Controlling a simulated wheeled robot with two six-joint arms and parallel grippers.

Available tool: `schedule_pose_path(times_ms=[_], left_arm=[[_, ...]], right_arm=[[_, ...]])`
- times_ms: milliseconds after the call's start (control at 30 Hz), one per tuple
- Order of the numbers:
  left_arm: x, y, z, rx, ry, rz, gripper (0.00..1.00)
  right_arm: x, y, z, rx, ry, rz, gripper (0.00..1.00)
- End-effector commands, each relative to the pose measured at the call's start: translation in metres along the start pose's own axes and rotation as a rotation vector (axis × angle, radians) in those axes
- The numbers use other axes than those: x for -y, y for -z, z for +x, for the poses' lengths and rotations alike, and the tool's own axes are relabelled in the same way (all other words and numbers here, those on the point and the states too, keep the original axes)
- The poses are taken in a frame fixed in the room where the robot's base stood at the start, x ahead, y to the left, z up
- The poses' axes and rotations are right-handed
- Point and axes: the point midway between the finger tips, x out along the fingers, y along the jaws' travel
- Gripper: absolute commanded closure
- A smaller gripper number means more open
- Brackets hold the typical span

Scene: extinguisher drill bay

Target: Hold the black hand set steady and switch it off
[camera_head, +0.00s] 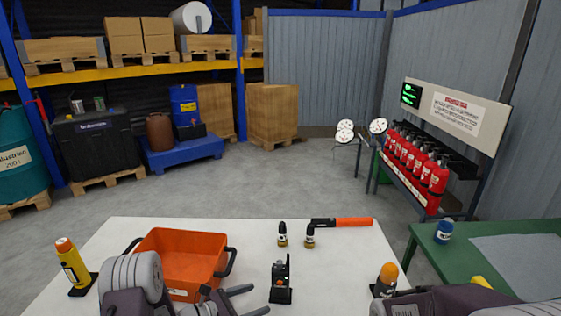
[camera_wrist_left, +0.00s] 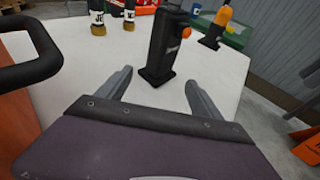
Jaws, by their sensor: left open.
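The black hand set (camera_head: 281,279) stands upright on the white table, near its front edge, with a short aerial and an orange knob. It also shows in the left wrist view (camera_wrist_left: 161,48), with the orange knob on its right side. My left gripper (camera_head: 246,299) is open and empty, low at the left of the hand set. In the left wrist view its two fingers (camera_wrist_left: 158,88) point toward the hand set's base and stand apart from it. Part of my right arm shows at the lower right of the head view; its fingertips are out of sight.
An orange crate (camera_head: 180,291) with black handles stands left on the white table (camera_head: 340,262). A yellow device (camera_head: 72,262) and an orange-topped one (camera_head: 387,274) flank the front.

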Motion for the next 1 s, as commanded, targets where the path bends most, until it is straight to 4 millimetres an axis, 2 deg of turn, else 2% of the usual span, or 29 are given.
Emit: schedule_pose_path(times_ms=[300, 500, 667, 933, 1000], left_arm=[[0.002, 0.003, 0.057, 0.000, 0.005, 0.003, 0.24], [0.001, 0.003, 0.083, 0.000, 0.002, 0.002, 0.24], [0.001, 0.001, 0.092, 0.000, 0.001, 0.002, 0.24], [0.001, 0.000, 0.092, 0.000, 0.001, 0.000, 0.24], [0.001, 0.000, 0.092, 0.000, 0.001, 0.000, 0.44]], right_arm=[[-0.001, -0.002, 0.022, 0.000, 0.000, 0.000, 0.64], [-0.001, -0.004, 0.036, 0.000, 0.000, 0.000, 0.64], [-0.001, -0.004, 0.039, 0.000, 0.000, 0.000, 0.64], [-0.001, -0.004, 0.039, 0.000, 0.000, 0.000, 0.64], [-0.001, -0.004, 0.039, 0.000, 0.000, 0.000, 0.64]])
